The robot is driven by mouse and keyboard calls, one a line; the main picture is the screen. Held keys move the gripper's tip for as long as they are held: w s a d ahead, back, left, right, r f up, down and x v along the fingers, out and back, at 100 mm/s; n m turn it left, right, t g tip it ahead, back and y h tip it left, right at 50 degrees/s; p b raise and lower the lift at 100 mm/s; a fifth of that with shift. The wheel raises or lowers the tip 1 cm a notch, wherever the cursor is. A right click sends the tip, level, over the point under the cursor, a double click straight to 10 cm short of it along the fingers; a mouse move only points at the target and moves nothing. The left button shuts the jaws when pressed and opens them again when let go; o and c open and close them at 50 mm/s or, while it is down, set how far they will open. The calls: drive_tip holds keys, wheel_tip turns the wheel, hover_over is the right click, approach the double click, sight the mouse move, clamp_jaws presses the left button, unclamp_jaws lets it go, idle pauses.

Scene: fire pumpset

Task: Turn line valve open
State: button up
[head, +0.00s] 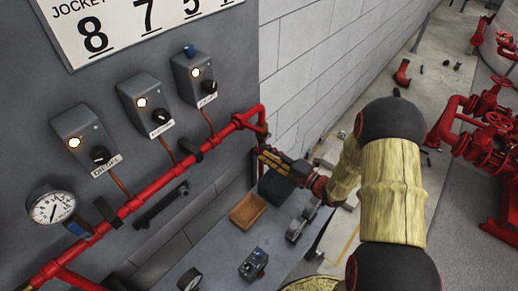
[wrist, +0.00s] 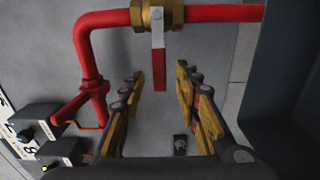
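The line valve (wrist: 157,13) is a brass body on the red pipe at the top of the wrist view. Its lever, with a grey metal base and a red grip (wrist: 159,70), points down in that view, across the pipe. My gripper (wrist: 159,75) is open, one finger on each side of the lever's red end, with visible gaps on both sides. How deep the lever sits between the fingers is hard to tell. In the head view my gripper (head: 264,156) is beside the pipe's bend, and the valve cannot be made out there.
A red pipe (head: 184,165) runs along the grey panel, below several switch boxes (head: 146,103) and beside a gauge (head: 51,208). A bench with an orange tray (head: 248,211) and a dark bin (head: 275,189) lies below my gripper. Red pump pipework (head: 490,120) stands at right.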

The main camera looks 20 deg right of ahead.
sight(260, 149)
drive_tip(key=shift+x, duration=2.05)
drive_tip(key=shift+c, duration=0.3)
drive_tip(key=c, duration=0.7)
clamp_jaws()
